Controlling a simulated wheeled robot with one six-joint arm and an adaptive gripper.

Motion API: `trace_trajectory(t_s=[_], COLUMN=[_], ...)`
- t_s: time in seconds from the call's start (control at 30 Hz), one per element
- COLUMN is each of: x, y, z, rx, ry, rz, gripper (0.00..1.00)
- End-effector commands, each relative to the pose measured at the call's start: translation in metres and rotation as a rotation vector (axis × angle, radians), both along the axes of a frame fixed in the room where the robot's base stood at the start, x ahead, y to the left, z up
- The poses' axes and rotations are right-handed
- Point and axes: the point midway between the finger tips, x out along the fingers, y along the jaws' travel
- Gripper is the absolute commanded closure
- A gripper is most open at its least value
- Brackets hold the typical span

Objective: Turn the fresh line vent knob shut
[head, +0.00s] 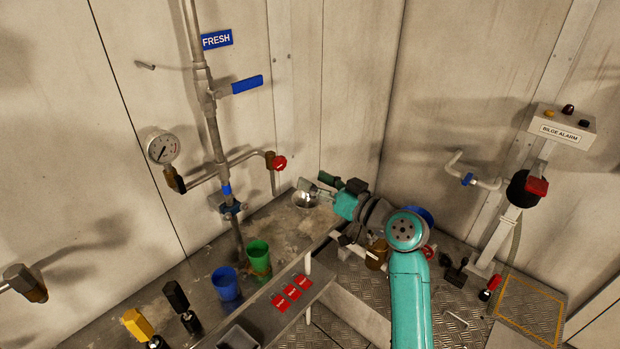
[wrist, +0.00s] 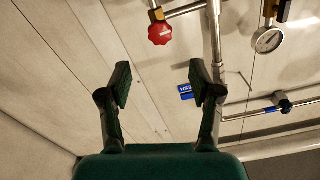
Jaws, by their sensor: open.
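The red vent knob (head: 280,162) sits on a brass valve at the end of a side branch of the pipe under the blue FRESH label (head: 217,39). In the wrist view the red knob (wrist: 160,34) shows near the top, beyond the fingertips and apart from them. My gripper (head: 318,186) is to the right of and below the knob in the head view. Its two fingers (wrist: 160,84) are spread wide with nothing between them. The fresh pipe (head: 213,130) runs down the wall, with a blue lever (head: 247,85) on it.
A pressure gauge (head: 162,147) is left of the pipe. A blue cup (head: 225,284) and a green cup (head: 258,260) stand on the counter. Red tags (head: 292,292) lie on a ledge. A bilge alarm box (head: 562,128) is at right.

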Motion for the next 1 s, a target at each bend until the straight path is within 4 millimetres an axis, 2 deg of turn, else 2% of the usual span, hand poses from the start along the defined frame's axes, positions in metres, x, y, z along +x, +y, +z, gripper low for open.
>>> trace_trajectory(t_s=[0.27, 0.67, 0.77, 1.0], x=[0.0, 0.007, 0.012, 0.036], y=[0.001, 0.013, 0.019, 0.051], z=[0.0, 0.001, 0.001, 0.001], rx=[-0.006, -0.21, -0.213, -0.212], ry=[-0.008, -0.27, -0.275, -0.273], rz=[0.001, 0.002, 0.002, 0.004], gripper=[0.37, 0.37, 0.37, 0.37])
